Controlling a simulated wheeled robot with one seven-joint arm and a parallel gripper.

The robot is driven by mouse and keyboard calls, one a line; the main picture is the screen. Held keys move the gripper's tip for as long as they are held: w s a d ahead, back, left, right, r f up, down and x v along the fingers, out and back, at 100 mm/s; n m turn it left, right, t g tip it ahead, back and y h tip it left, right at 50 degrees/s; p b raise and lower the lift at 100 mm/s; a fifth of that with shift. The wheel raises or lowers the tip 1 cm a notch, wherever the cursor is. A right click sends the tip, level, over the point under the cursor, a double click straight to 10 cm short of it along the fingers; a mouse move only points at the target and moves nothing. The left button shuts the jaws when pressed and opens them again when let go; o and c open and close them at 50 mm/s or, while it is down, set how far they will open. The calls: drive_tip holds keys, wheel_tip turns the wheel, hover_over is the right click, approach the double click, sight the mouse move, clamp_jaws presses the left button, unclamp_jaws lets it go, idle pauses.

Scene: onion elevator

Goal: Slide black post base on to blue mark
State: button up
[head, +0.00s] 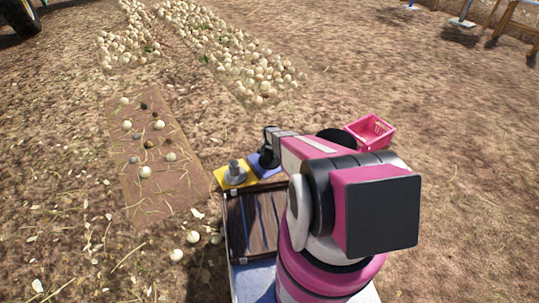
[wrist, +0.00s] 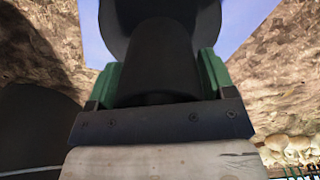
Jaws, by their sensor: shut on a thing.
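The black post (head: 267,158) with its round base stands on the blue mark (head: 268,173), with blue showing around its near and left sides. In the wrist view the black post (wrist: 158,55) fills the gap between the green fingers of my gripper (wrist: 157,82), and its wide base shows at the top. Blue (wrist: 90,35) shows on both sides of the base. My gripper is shut on the post; in the head view its dark end (head: 271,135) is at the post's top. Whether the base is centred on the mark is hidden.
A grey post (head: 235,172) stands on a yellow mark (head: 221,181) just left of the blue one. A dark brown panel (head: 253,222) lies nearer me. A pink crate (head: 371,132) is to the right. Onions lie in rows (head: 225,50) and on a brown strip (head: 160,190) at left.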

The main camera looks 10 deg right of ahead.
drive_tip(key=shift+w+a, duration=0.2)
drive_tip(key=shift+w, duration=0.35)
drive_tip(key=o, duration=1.8)
drive_tip(key=shift+o, duration=0.2)
drive_tip(key=shift+r, duration=0.1)
wheel_tip(320, 180, up, 11)
